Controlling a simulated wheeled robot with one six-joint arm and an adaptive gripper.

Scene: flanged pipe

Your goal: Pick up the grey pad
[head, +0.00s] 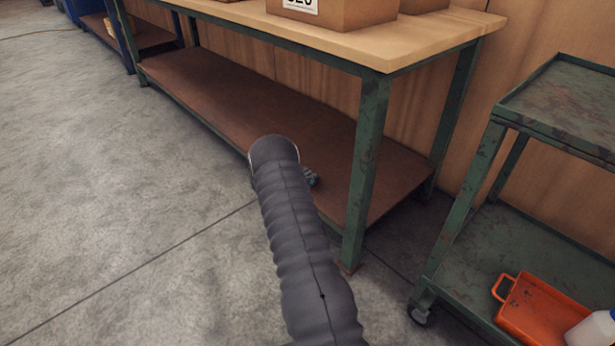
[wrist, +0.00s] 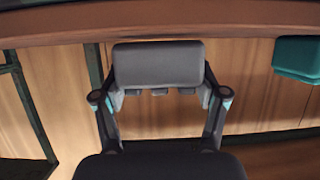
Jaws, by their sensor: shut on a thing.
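The grey pad (wrist: 158,65) is a rounded rectangular block in the upper middle of the wrist view. My gripper (wrist: 160,92) is shut on it, with one finger at each end of the pad. The pad's front face is in plain sight. In the head view my arm covers the pad and most of the gripper. Only a small dark part shows beside the arm, in front of the workbench's lower shelf.
A green-framed workbench (head: 369,150) has a brown lower shelf (head: 215,95) and a cardboard box (head: 345,12) on top. A green cart (head: 510,240) with an orange tray (head: 540,312) stands at right. A teal bin (wrist: 297,58) shows in the wrist view. Floor at left is clear.

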